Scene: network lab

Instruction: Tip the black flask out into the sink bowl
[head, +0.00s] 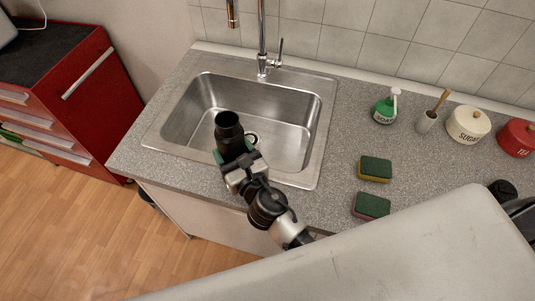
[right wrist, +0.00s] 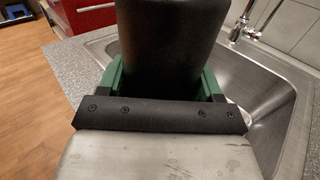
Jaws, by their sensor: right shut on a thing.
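The black flask (head: 229,128) is over the front left part of the steel sink bowl (head: 290,115). Its dark round end faces up toward the head camera, and it looks roughly upright. My right gripper (head: 233,155) is shut on the flask's lower part. In the right wrist view the flask (right wrist: 168,45) fills the space between the green fingers (right wrist: 163,82), and its upper end is cut off. I cannot see whether anything is inside it. My left gripper is in neither view.
A tap (head: 262,40) stands behind the bowl. Two sponges (head: 375,169) (head: 371,206) lie on the counter right of the sink. A green soap bottle (head: 385,107), a brush in a holder (head: 428,120), a sugar pot (head: 467,126) and a red pot (head: 517,138) stand farther right.

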